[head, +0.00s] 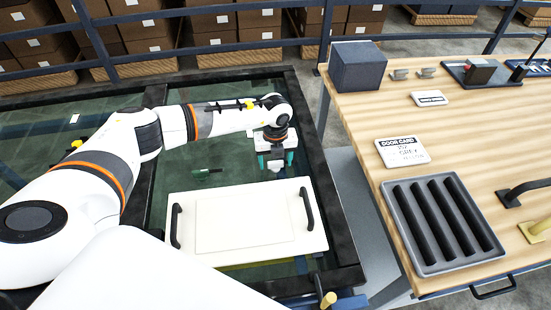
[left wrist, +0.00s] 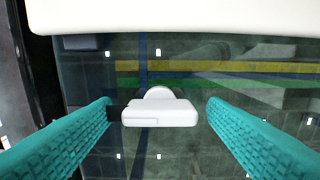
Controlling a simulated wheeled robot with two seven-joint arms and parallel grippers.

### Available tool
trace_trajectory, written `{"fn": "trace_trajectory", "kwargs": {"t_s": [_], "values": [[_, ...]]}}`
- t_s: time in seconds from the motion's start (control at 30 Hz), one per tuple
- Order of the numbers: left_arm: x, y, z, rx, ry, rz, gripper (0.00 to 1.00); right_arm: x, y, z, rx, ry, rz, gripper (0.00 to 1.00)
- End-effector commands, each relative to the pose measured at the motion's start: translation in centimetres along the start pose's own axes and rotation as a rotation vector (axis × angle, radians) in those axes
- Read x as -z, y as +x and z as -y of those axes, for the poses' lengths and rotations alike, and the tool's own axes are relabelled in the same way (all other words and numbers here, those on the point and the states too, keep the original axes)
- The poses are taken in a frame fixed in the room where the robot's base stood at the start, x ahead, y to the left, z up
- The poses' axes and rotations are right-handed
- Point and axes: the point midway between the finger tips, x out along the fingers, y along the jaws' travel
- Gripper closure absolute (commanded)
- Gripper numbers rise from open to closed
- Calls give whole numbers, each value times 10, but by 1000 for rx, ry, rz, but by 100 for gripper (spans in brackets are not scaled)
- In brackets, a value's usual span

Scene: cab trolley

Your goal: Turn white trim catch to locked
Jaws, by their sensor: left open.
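The white trim catch (left wrist: 160,113) shows in the left wrist view as a rounded bar on a round base, lying crosswise in the picture. My left gripper (left wrist: 159,108) is open, with one teal finger on each side of the catch and a visible gap to both. My right gripper is not in view.
The trim panel has a black handle at each end and lies on dark glass in a black frame (head: 325,205). A small dark green piece (head: 206,172) is left of the gripper. A wooden table (head: 355,120) at right holds a grey ribbed tray (head: 398,208), a door card (head: 402,152) and a dark box (head: 357,67).

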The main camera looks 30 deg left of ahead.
Motion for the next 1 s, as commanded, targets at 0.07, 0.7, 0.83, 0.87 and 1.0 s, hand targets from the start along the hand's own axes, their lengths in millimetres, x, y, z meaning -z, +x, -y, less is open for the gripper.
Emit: {"fn": "trace_trajectory", "kwargs": {"t_s": [0.07, 0.7, 0.83, 0.87, 1.0], "values": [[0, 0, 0, 0, 0, 0, 36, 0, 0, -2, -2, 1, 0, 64], [0, 0, 0, -1, 72, -1, 77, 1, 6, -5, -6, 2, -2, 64], [0, 1, 0, -1, 154, -1, 77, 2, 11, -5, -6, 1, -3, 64], [0, 1, 0, 0, 177, -1, 77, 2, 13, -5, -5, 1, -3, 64], [1, 2, 0, -1, 297, -2, 77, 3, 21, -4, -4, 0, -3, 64]]}}
